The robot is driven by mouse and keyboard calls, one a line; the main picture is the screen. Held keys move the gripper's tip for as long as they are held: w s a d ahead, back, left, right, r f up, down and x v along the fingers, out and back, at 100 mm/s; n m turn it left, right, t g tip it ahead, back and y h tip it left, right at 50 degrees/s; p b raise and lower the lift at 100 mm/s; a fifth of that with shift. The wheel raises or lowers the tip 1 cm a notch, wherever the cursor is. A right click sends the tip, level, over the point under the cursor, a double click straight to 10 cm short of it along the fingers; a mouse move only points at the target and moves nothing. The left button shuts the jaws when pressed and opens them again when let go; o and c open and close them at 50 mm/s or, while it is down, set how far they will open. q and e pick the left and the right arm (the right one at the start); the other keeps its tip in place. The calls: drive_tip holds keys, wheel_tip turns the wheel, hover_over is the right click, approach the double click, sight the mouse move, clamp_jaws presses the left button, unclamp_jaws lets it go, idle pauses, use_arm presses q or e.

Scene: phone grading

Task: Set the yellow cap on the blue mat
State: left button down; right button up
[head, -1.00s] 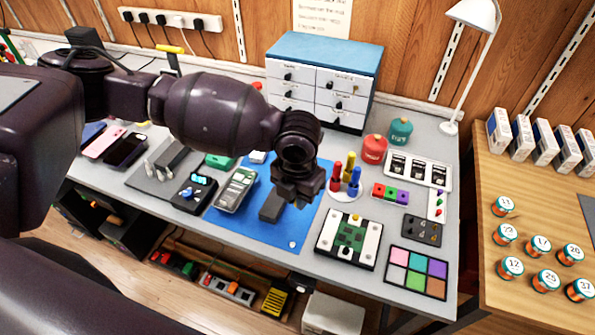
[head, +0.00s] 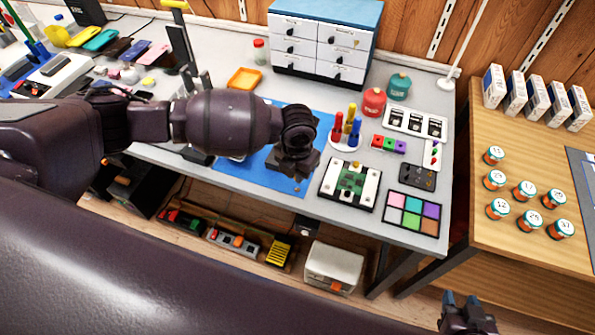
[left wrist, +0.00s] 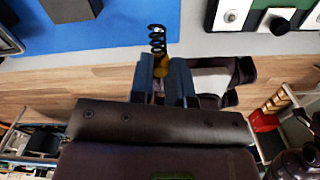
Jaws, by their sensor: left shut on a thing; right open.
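The blue mat (head: 262,180) lies flat on the grey table, partly hidden behind my left arm; it also shows at the top of the left wrist view (left wrist: 130,22). My left gripper (head: 297,181) is in the air near the mat's front right part. In the left wrist view its fingers (left wrist: 164,78) are shut on a small yellow piece (left wrist: 161,68), which looks like the yellow cap, with a black coil (left wrist: 157,38) beyond it. Its gap above the mat cannot be told. My right gripper (head: 466,316) is open and empty at the bottom right, away from the table.
A green circuit board fixture (head: 349,187) stands right of the mat, with a colour chart (head: 413,213) beside it. A stand of red, yellow and blue drivers (head: 346,130) is behind. A dark block (left wrist: 70,8) lies on the mat. An orange tray (head: 244,79) stands behind.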

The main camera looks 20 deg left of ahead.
sight(297, 189)
use_arm(q)
wheel_tip(297, 189, down, 2)
drive_tip(key=shift+f+b, duration=0.15)
drive_tip(key=shift+b, duration=0.5)
drive_tip(key=shift+f+b, duration=0.3)
drive_tip(key=shift+f, duration=0.6)
use_arm(e)
drive_tip(key=shift+g, duration=0.3)
drive_tip(key=f, duration=0.1)
drive_tip(key=s+f, duration=0.1)
drive_tip(key=f, duration=0.2)
drive_tip(key=shift+s, duration=0.4)
drive_tip(key=shift+r, duration=0.1)
drive_tip(key=shift+w+r, duration=0.5)
drive_tip(key=shift+w, duration=0.1)
drive_tip(key=shift+s+f, duration=0.15)
drive_tip(key=shift+s, duration=0.05)
drive_tip(key=shift+s+f, duration=0.2)
drive_tip(key=shift+s, duration=0.15)
